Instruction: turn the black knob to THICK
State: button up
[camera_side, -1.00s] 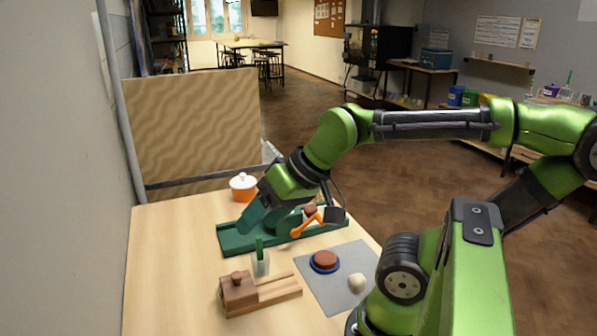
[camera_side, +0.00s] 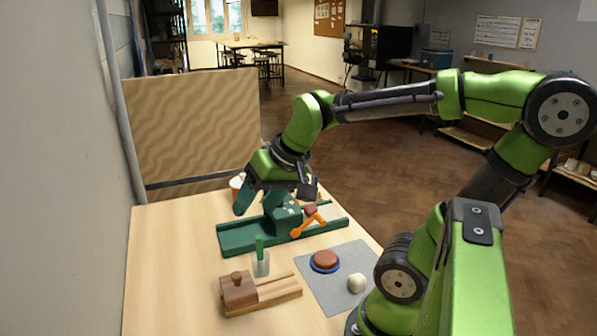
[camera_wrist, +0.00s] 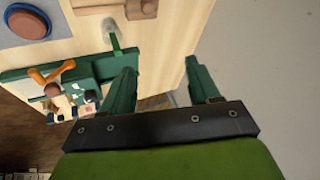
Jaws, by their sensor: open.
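A green device (camera_side: 233,239) with an orange lever (camera_side: 308,224) stands on the table in the side view. Its raised block (camera_side: 285,213) carries pale marks. The device also shows at the left of the wrist view (camera_wrist: 20,88), with the orange lever (camera_wrist: 52,73). A small dark part on its block (camera_wrist: 90,96) may be the black knob; I cannot read any label or the knob's setting. My gripper (camera_wrist: 163,82) is open, with nothing between its green fingers. In the side view it hangs above and behind the block, apparently apart from it.
An orange pot (camera_side: 237,183) is partly hidden behind my gripper. In front of the device are a clear cup with a green tool (camera_side: 261,264), a wooden block (camera_side: 240,293), and a grey mat (camera_side: 327,290) with a brown disc (camera_side: 325,259) and a pale ball (camera_side: 356,283).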

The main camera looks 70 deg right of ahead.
jog(key=w+d+r+m+g+h, duration=0.1)
jog(key=w+d+m+g, duration=0.4)
jog(key=d, duration=0.8)
jog(key=w+d+r+m+g, duration=0.1)
jog(key=w+d+m, duration=0.3)
jog(key=d+m, duration=0.55)
jog(key=f, duration=0.5)
jog(key=d+f+n, duration=0.1)
jog(key=f, duration=0.4)
jog(key=d+f+n, duration=0.1)
jog(key=f, duration=0.5)
jog(key=shift+s+d+f+n, duration=0.1)
jog(key=shift+s+d+n, duration=0.1)
jog(key=shift+n, duration=0.05)
jog(key=shift+c, duration=0.2)
jog(key=c, duration=1)
